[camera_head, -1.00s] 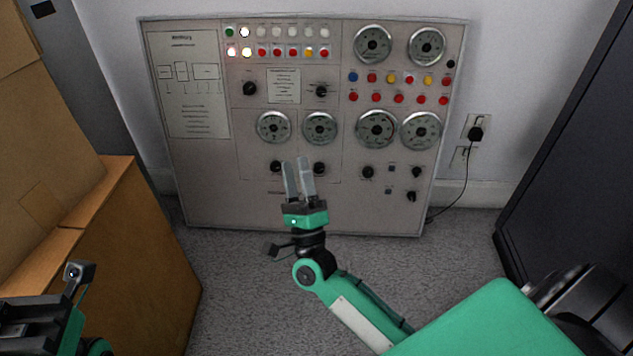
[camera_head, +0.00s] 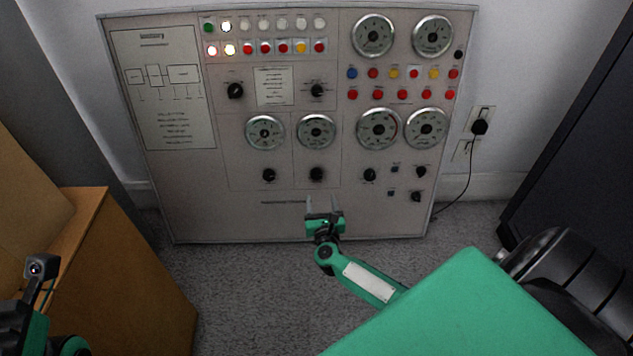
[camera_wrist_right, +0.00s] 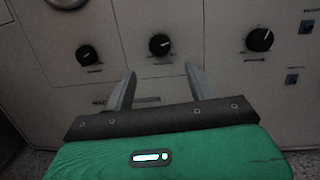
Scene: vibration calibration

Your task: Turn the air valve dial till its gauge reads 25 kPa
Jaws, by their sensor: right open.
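An upright grey control panel (camera_head: 270,225) carries round gauges and black dials. Lettering is too small to tell which dial is the air valve. A left dial (camera_head: 268,175), a middle dial (camera_head: 316,174) and a right dial (camera_head: 369,175) sit below a left gauge (camera_head: 265,132), a middle gauge (camera_head: 316,131) and a larger gauge (camera_head: 379,129). My right gripper (camera_head: 324,203) is open and empty, just below the middle dial. In the right wrist view, its fingers (camera_wrist_right: 160,76) point towards the middle dial (camera_wrist_right: 160,44), apart from it. My left gripper (camera_head: 20,325) is cut off at lower left.
Cardboard boxes (camera_head: 30,190) on a wooden cabinet (camera_head: 125,280) stand at left. A dark cabinet (camera_head: 580,160) stands at right. A plug with a cable (camera_head: 479,127) is beside the panel. Carpet (camera_head: 235,290) before the panel is clear.

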